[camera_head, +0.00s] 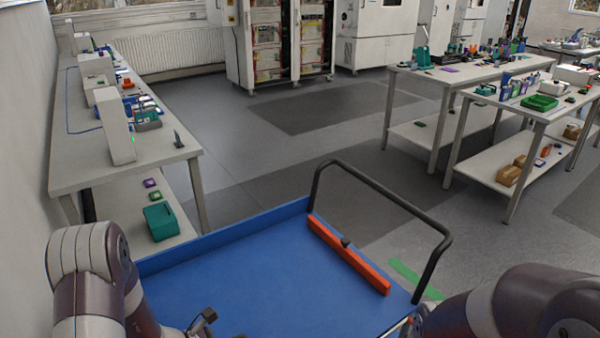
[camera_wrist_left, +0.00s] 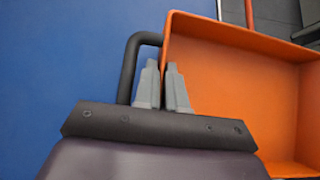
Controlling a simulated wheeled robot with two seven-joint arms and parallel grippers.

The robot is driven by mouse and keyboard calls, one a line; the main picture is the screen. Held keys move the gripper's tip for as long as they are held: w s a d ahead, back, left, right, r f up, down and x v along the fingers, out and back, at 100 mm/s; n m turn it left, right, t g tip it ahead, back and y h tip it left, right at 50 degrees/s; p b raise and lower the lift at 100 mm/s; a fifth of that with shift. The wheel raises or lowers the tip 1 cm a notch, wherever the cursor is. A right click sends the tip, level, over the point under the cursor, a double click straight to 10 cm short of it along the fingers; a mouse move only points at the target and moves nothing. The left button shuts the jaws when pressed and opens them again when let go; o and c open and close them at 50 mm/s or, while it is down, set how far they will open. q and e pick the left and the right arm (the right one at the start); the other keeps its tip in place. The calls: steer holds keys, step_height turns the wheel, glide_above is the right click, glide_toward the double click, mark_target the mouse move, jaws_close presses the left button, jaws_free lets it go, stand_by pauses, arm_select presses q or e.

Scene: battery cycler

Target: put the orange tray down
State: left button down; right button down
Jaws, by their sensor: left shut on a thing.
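The orange tray (camera_wrist_left: 235,75) fills the right of the left wrist view, with its hollow inside showing. A black bent handle (camera_wrist_left: 131,65) stands out from its left wall. The head view does not clearly show this tray. My right arm enters there at lower right, but its gripper is not visible.
The blue cart (camera_head: 220,285) has a black push handle (camera_head: 385,195). A long orange bar-shaped piece (camera_head: 348,257) lies along its right edge; most of its top is bare. A bench (camera_head: 85,165) stands left, and loaded tables (camera_head: 455,75) stand at right. Open floor lies between.

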arm_select(q)
steer(key=shift+s+a+r+n+t+y, duration=0.2)
steer(key=shift+s+a+r+n, duration=0.15)
steer(key=shift+s+a, duration=0.2)
steer(key=shift+s+a+r+n+t+y, duration=0.1)
steer(key=shift+s+a+r+n+t, duration=0.2)
steer(key=shift+s+a, duration=0.2)
steer(key=a, duration=0.1)
steer(key=n, duration=0.1)
steer(key=a+n+t+y, duration=0.1)
steer(key=shift+w+a+f, duration=0.3)
steer(key=shift+w+a, duration=0.05)
steer(key=shift+w+a+r+n+t+y, duration=0.2)
steer(key=shift+a+r+n+t+y, duration=0.15)
steer(key=shift+n, duration=0.3)
steer(key=shift+w+a+r+n+t+y, duration=0.25)
steer(key=shift+n+t+y, duration=0.1)
steer(key=shift+n, duration=0.25)
steer(key=r+n+y, duration=0.2)
steer(key=r, duration=0.1)
steer(key=shift+w+r+n+t, duration=0.1)
steer(key=shift+w+n+t, duration=0.1)
steer(key=shift+n+t, duration=0.15)
step_height(320, 180, up, 6)
steer(key=d, duration=0.2)
steer(key=shift+w+d, duration=0.2)
steer(key=shift+d, duration=0.2)
steer(key=shift+n, duration=0.25)
